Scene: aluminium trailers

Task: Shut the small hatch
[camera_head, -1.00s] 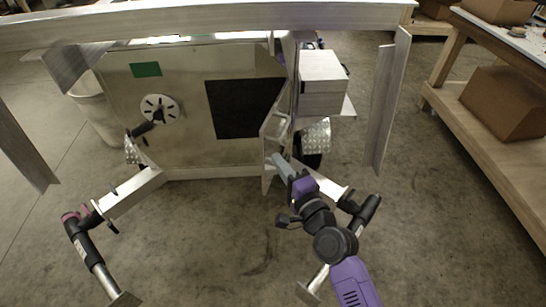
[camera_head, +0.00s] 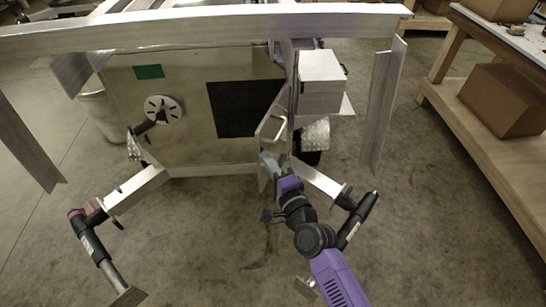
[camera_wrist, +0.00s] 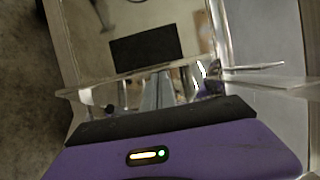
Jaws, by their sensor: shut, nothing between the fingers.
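The small hatch (camera_head: 279,106) is a narrow metal panel with a handle, seen at a steep angle beside the right end of the trailer's front wall. It stands open, jutting out toward me. My gripper (camera_head: 268,161) is shut and empty, its fingertips at the lower part of the hatch. I cannot tell whether they touch it. In the wrist view, the grey fingers of my gripper (camera_wrist: 157,88) reach toward a shiny metal edge, with part of the surroundings hidden by my purple wrist.
The trailer's front wall (camera_head: 185,135) carries a black rectangle (camera_head: 247,108) and a round white disc (camera_head: 163,109). A metal beam (camera_head: 200,24) crosses above. Angled frame legs stand left and right (camera_head: 317,181). A wooden bench (camera_head: 470,125) is at the right. The floor in front is open.

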